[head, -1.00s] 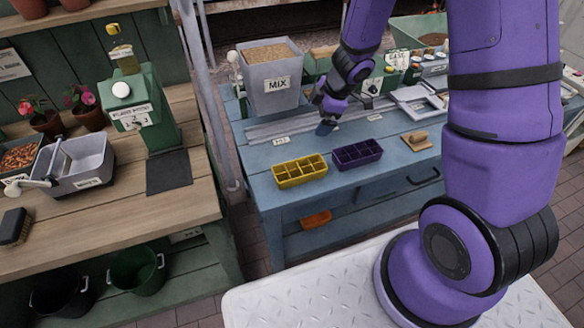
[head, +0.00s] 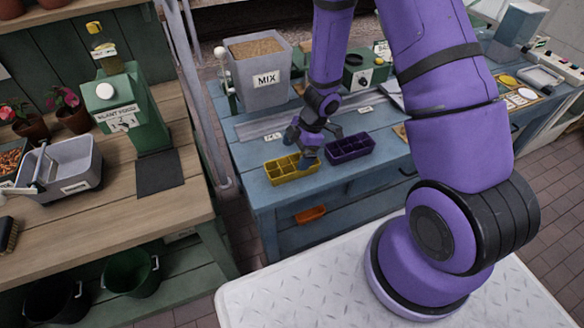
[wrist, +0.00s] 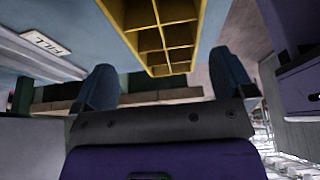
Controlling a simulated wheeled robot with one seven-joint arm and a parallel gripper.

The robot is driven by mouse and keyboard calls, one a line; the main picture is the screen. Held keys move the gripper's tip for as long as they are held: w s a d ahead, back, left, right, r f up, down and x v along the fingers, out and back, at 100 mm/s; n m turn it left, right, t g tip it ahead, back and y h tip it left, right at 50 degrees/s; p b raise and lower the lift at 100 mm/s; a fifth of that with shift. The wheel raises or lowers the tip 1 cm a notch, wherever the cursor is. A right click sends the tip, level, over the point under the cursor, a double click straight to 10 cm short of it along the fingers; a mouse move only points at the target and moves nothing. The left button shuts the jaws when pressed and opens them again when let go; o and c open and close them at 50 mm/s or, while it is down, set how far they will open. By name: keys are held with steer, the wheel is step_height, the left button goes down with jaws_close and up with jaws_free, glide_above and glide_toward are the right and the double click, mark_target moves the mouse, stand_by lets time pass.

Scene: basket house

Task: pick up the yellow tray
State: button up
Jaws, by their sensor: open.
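The yellow tray (head: 283,171) is a small open box with several compartments. It lies on the blue bench top (head: 256,197) near its front left part. My gripper (head: 304,155) is above the tray's right part, pointing down. In the wrist view the tray (wrist: 160,38) shows between the two fingers, and my gripper (wrist: 168,88) is open with its fingers apart on either side of the tray's end. I cannot tell from these views whether a finger touches it.
A purple tray (head: 350,148) with compartments lies close to the right of the yellow one. A grey MIX bin (head: 262,77) stands behind. An orange tray (head: 311,214) is on the shelf below. A wooden bench (head: 130,205) with a green dispenser (head: 125,110) stands at left.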

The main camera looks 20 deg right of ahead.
mark_target(292, 163)
steer(key=shift+s+x, duration=0.15)
steer(key=shift+x, duration=1.05)
steer(key=shift+s+x, duration=0.15)
steer(key=shift+x, duration=1.1)
steer(key=shift+d, duration=0.1)
steer(key=c, duration=0.9)
steer(key=shift+r, duration=0.1)
